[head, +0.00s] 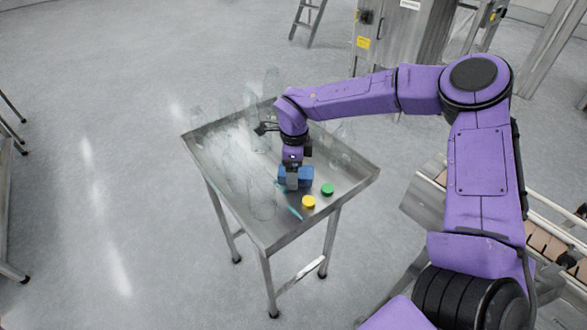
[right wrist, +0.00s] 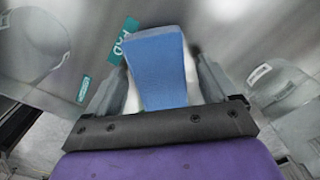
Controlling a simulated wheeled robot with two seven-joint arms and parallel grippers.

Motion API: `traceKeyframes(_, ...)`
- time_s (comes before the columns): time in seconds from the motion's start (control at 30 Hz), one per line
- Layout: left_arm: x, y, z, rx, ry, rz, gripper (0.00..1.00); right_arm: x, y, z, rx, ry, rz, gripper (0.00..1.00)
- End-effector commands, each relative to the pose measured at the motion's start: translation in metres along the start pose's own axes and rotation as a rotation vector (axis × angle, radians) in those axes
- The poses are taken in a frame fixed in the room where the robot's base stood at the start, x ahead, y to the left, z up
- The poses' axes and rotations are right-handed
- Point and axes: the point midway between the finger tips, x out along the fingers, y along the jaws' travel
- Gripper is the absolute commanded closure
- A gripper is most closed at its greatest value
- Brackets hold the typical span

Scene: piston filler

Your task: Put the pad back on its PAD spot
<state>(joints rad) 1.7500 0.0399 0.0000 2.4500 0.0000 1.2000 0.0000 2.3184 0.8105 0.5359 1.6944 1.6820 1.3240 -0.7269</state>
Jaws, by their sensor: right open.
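The blue pad (head: 308,174) is on the metal table, partly hidden behind my right gripper (head: 292,182). In the right wrist view the pad (right wrist: 157,72) lies between the two fingers of my right gripper (right wrist: 158,80), which are open with a narrow gap on each side. A teal PAD label (right wrist: 125,40) shows beside the pad's far left corner, partly covered by it. Whether the pad rests flat on the surface cannot be told. My left gripper is not in view.
The metal table (head: 268,232) has a raised rim. A yellow cap (head: 308,202) and a green cap (head: 327,189) sit close to the gripper. Several clear bottles (head: 262,198) stand around on the table. A teal strip (head: 294,212) lies near the yellow cap.

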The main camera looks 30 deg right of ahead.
Motion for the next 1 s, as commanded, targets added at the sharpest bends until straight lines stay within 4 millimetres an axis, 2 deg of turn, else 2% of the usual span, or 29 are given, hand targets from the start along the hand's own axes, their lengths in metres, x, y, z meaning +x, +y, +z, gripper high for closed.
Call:
traceKeyframes(0.13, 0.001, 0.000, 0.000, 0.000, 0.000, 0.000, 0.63, -0.021, -0.001, 0.001, 0.001, -0.003, -0.004, 0.14)
traceKeyframes(0.4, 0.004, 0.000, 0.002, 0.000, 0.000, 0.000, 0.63, -0.090, -0.001, 0.001, 0.000, -0.003, -0.005, 0.14)
traceKeyframes(0.5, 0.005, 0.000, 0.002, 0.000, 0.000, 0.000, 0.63, -0.108, -0.001, 0.000, 0.001, -0.001, -0.003, 0.14)
traceKeyframes(0.67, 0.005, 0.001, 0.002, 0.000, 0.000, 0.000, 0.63, -0.122, 0.000, 0.000, -0.001, -0.001, -0.001, 0.14)
traceKeyframes(1.0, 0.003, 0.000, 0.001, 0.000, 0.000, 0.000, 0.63, -0.125, 0.000, 0.000, -0.001, 0.001, -0.001, 0.14)
